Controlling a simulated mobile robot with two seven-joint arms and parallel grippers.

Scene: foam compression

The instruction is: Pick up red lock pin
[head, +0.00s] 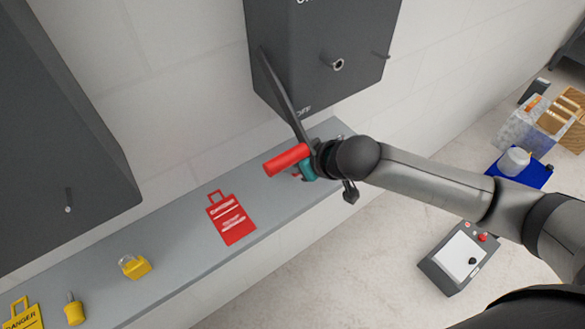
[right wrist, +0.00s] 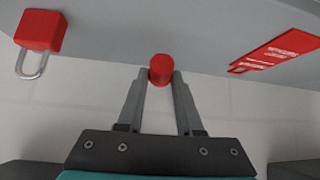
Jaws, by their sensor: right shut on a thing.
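The red lock pin, a plain red cylinder (head: 286,160), is above the grey shelf in the head view. It also shows near the middle of the right wrist view (right wrist: 160,70). My right gripper (head: 308,163) is shut on one end of it, with the fingertips (right wrist: 160,77) on either side. The pin's other end points left and slightly down in the head view. A dark lever (head: 283,95) from the grey box passes close to the gripper; I cannot tell whether it touches the pin. My left gripper is not in view.
A red tag (head: 231,219), a yellow padlock (head: 136,267), a small yellow item (head: 74,311) and a yellow danger tag (head: 24,316) lie on the shelf (head: 180,232). A red padlock (right wrist: 40,32) shows in the right wrist view. Grey boxes (head: 320,50) stand on the wall.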

